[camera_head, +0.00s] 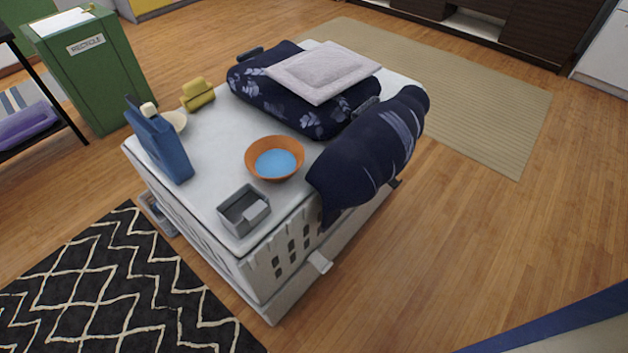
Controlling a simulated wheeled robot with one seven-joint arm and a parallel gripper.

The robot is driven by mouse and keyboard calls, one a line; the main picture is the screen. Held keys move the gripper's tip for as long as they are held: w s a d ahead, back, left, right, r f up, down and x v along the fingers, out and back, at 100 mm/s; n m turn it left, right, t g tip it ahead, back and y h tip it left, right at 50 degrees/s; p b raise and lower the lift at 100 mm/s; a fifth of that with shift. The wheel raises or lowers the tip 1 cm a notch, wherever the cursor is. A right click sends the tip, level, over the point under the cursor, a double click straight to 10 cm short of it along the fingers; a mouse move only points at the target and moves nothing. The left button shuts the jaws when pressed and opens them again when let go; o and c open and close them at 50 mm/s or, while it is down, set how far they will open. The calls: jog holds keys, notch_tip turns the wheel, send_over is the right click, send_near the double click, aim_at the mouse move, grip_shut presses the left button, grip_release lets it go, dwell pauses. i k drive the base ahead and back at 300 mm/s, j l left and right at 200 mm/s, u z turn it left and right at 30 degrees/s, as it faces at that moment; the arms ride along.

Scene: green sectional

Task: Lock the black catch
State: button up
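A white chest (205,150) with slotted side walls stands on the wood floor, its lid down under several things. A small black piece (395,183), which looks like the black catch, sticks out low on its right side, beyond the dark blue cushion. It is small and partly covered, so I cannot tell whether it is locked. A pale grey catch (320,262) sticks out on the same side near the front corner. Another dark part shows under the cushion's near end, too hidden to make out. My gripper is not in view.
The dark blue cushion (372,150) overhangs the chest's right edge. On top are an orange bowl (262,144), grey box (230,210), blue bottle (163,148) and dark bundle (300,118). A green recycle bin (88,75) stands behind left. Floor (450,220) at right is clear.

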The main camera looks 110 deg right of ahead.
aim_at(394, 183)
jog(key=i+j+z, duration=0.25)
jog(key=i, duration=0.35)
jog(key=z, duration=0.5)
jog(key=j+z, duration=0.1)
jog(key=z, duration=0.45)
jog(key=i+j+z, duration=0.1)
jog(key=z, duration=0.95)
jog(key=j+z, duration=0.1)
jog(key=z, duration=0.95)
jog(key=j+z, duration=0.1)
jog(key=z, duration=0.4)
jog(key=k+z, duration=0.1)
jog(key=z, duration=0.4)
jog(key=u, duration=0.4)
jog(key=i+l+u, duration=0.1)
jog(key=u, duration=0.3)
jog(key=l+u, duration=0.2)
jog(key=u, duration=0.2)
jog(key=i+l+u, duration=0.15)
jog(key=l+u, duration=0.3)
jog(key=l, duration=0.45)
jog(key=l+u, duration=0.45)
jog(key=l, duration=1.5)
